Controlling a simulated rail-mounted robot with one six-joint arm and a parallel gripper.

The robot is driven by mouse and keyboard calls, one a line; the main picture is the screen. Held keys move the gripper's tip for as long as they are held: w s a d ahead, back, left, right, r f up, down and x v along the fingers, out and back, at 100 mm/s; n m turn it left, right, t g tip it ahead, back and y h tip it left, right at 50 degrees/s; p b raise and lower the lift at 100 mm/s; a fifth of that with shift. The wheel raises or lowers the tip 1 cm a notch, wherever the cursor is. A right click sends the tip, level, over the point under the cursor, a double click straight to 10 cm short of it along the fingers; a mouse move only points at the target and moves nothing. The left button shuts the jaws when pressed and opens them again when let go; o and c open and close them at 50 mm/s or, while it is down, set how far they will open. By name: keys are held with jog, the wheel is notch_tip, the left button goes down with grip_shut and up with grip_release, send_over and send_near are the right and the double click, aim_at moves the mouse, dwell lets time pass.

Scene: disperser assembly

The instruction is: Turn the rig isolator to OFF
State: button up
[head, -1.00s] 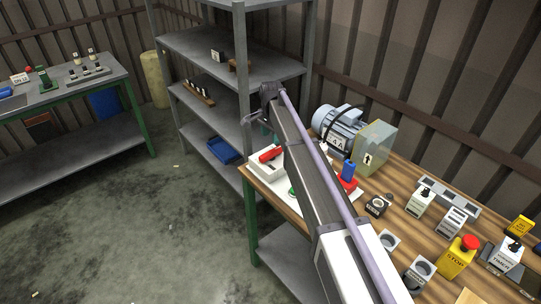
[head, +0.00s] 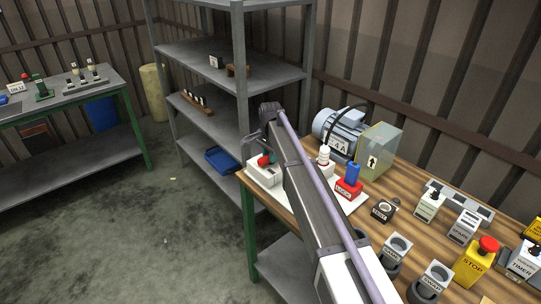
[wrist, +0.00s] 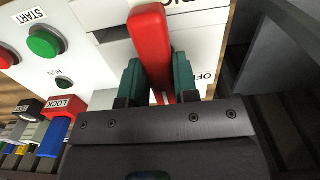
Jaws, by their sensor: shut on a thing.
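The rig isolator (head: 265,178) is a white box on the near left corner of the wooden bench. Its red handle (wrist: 150,35) fills the top middle of the wrist view and runs down between my fingers. My gripper (wrist: 158,80) has green fingertips, one on each side of the handle, and is shut on it. An OFF label (wrist: 208,78) shows partly, to the right of the handle, beside my right fingertip. The handle's lower end is hidden behind my gripper. In the head view my gripper (head: 267,157) is at the isolator, and the handle is mostly covered.
A green START button (wrist: 43,42) and a red LOCK tag (wrist: 65,106) are left of my fingers. A shelf upright (head: 240,90) rises behind.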

jog(key=c, duration=0.3)
jog(key=shift+n, duration=0.4)
jog(key=n, duration=0.3)
jog(key=shift+n, duration=0.3)
jog(key=n, duration=0.4)
jog(key=shift+n, duration=0.3)
jog(key=n, duration=0.4)
jog(key=shift+n, duration=0.3)
jog(key=n, duration=0.4)
jog(key=shift+n, duration=0.3)
